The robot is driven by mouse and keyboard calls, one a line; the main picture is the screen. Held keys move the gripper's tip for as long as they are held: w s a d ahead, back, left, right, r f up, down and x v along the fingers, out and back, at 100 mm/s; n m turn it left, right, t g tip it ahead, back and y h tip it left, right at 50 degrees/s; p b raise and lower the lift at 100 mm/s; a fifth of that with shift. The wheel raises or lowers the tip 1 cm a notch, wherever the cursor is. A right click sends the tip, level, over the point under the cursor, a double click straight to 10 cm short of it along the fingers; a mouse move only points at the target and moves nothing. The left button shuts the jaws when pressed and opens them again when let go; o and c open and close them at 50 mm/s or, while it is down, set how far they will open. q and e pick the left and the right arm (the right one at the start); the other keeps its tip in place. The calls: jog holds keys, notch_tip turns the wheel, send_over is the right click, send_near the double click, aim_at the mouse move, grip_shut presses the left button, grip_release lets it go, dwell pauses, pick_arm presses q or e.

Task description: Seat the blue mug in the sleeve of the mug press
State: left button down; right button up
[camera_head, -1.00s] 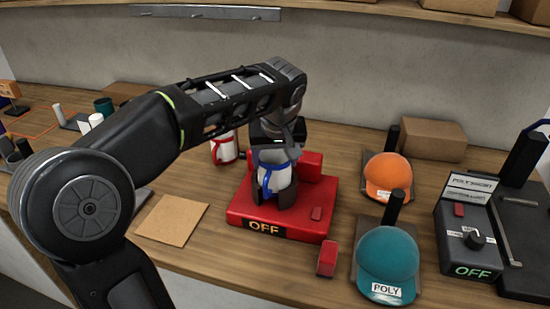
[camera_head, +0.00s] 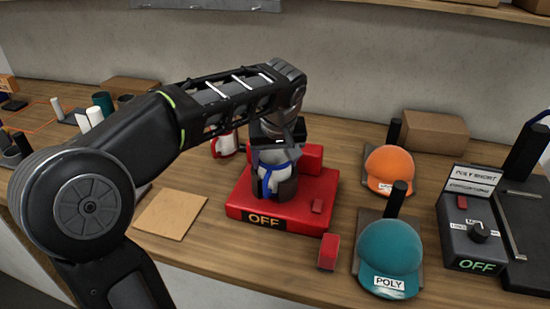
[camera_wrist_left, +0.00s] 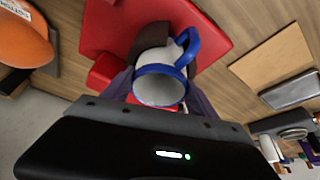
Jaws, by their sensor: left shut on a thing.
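The blue mug (camera_head: 269,185), white with a blue handle and rim, stands upright at the red mug press (camera_head: 310,211). The dark sleeve (camera_head: 288,190) of the press is around its lower part. How deep the mug sits is partly hidden. My left gripper (camera_head: 277,156) reaches down from above and is shut on the mug near its top. In the left wrist view the mug (camera_wrist_left: 160,88) shows its open mouth between my fingers, with the handle toward the upper right. The press reads OFF. My right gripper is in neither view.
A red-trimmed white mug (camera_head: 225,146) stands behind the press at left. A tan board (camera_head: 170,215) lies at left. A small red block (camera_head: 328,252) is in front. Orange (camera_head: 388,168) and teal (camera_head: 389,250) caps and a grey control box (camera_head: 470,235) are at right.

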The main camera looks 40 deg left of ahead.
pick_arm(q)
jog(key=shift+f, duration=0.25)
jog(key=shift+c, duration=0.9)
grip_release()
jog(key=v, duration=0.7)
jog(key=shift+r, duration=0.35)
jog(key=shift+s+d, duration=0.1)
jog(key=shift+s, duration=0.05)
